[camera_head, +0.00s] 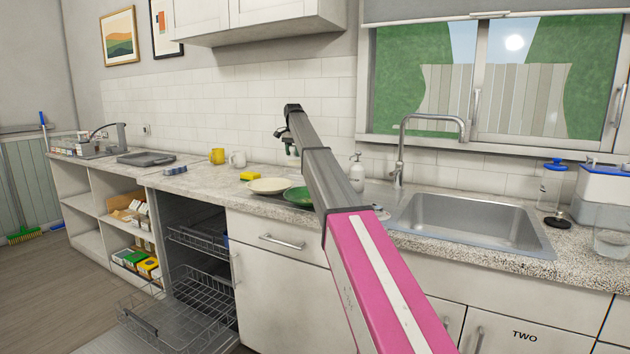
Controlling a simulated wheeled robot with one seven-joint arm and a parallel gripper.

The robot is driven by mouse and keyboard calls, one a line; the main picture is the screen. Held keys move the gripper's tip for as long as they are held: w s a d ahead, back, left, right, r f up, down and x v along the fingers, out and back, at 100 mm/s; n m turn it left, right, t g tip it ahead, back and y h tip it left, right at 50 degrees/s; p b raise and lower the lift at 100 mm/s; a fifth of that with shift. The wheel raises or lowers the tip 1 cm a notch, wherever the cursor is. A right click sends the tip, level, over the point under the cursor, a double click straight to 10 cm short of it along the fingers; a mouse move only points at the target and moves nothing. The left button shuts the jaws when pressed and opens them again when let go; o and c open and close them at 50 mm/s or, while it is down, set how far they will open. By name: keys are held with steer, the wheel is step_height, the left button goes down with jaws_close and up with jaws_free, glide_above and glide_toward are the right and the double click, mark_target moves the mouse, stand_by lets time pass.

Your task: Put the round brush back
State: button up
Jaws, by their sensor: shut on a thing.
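My gripper (289,143) is at the far end of my arm, over the counter in front of the tiled wall. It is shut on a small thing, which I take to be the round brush. Only a small dark and pale shape shows at the jaws, and my arm hides part of it. I cannot make out its bristles or handle. It is above and behind the plates and appears clear of the counter. No other round brush is clearly visible.
A soap bottle (357,174) is left of the sink (465,222). Below, the dishwasher's lower rack (178,309) is pulled out.

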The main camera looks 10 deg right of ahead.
steer(key=shift+w+d+f, duration=0.2)
steer(key=shift+d+f, duration=2.35)
steer(key=shift+d, duration=0.05)
steer(key=shift+w+d+f, duration=0.2)
steer(key=shift+d+f, duration=2.35)
steer(key=shift+d, duration=0.05)
steer(key=shift+f, duration=0.15)
steer(key=o, duration=1)
step_height(320, 180, up, 12)
steer(key=shift+r, duration=0.15)
